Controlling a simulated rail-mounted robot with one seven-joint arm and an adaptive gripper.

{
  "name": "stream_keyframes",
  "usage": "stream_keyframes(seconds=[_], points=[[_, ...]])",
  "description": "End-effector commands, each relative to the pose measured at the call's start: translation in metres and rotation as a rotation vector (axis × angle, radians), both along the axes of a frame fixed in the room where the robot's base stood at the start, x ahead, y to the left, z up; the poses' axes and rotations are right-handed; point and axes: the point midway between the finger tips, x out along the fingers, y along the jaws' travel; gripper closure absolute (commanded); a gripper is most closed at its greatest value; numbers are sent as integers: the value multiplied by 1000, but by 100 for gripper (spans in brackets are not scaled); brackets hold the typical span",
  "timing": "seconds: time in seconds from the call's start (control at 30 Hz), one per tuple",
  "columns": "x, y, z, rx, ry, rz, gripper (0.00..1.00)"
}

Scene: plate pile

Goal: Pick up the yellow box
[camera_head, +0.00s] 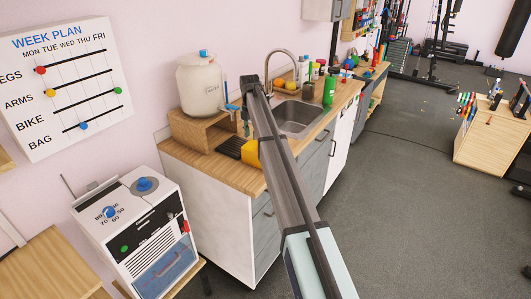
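The yellow box (250,154) stands on the wooden counter top, just left of the sink, beside a dark ribbed mat or rack (231,149). My arm runs in front of its right side and hides part of it. My gripper (245,131) hangs down from the end of the arm, above the box in the picture. It is small and dark here, so I cannot tell whether its fingers are open or shut, or whether they touch the box.
A wooden stand (192,133) with a large white jar (199,86) is left of the box. The sink (295,118) with its curved tap (284,54) lies right. A green bottle (329,90) and several small items stand further back. The front counter corner is clear.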

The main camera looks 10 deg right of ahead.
Motion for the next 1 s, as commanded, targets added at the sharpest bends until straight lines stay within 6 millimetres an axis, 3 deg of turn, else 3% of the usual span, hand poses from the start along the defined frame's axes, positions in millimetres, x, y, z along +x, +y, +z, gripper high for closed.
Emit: stream_keyframes(seconds=[0.37, 0.73, 0.97, 1.0], points=[[1, 1, -21, 0, 0, 0, 68], [3, 5, -64, 0, 0, 0, 68], [3, 5, -68, 0, -1, 0, 68], [3, 5, -68, 0, -1, 0, 75]])
